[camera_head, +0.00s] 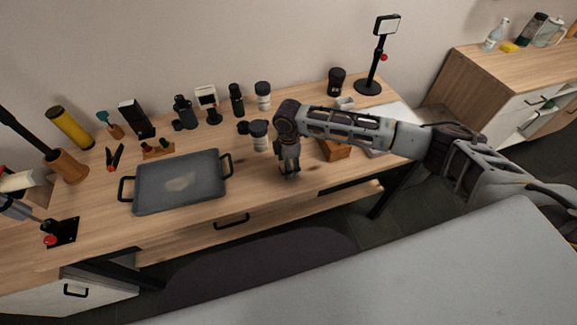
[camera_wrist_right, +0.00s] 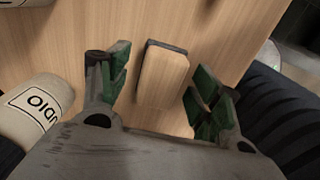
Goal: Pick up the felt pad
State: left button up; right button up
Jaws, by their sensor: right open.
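My right gripper (camera_head: 289,172) reaches down just above the wooden table (camera_head: 245,195), right of the grey tray. In the right wrist view its green-padded fingers (camera_wrist_right: 160,92) are apart. A small rounded block (camera_wrist_right: 163,76) with a pale wood-coloured top and a dark edge lies on the table between and just beyond them. It looks like the felt pad, with clear gaps to both fingers. In the head view the gripper hides this block. I do not see my left gripper.
A grey tray (camera_head: 155,194) with black handles stands left of the gripper. A white jar with a dark lid (camera_head: 260,140) is close behind; a labelled white cylinder (camera_wrist_right: 40,108) shows at the wrist view's left. A wooden box (camera_head: 334,150) is to the right. Several bottles line the back.

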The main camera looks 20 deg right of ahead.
jog(key=c, duration=1.1)
jog(key=shift+r, duration=5.05)
jog(key=o, duration=0.3)
jog(key=shift+c, duration=1)
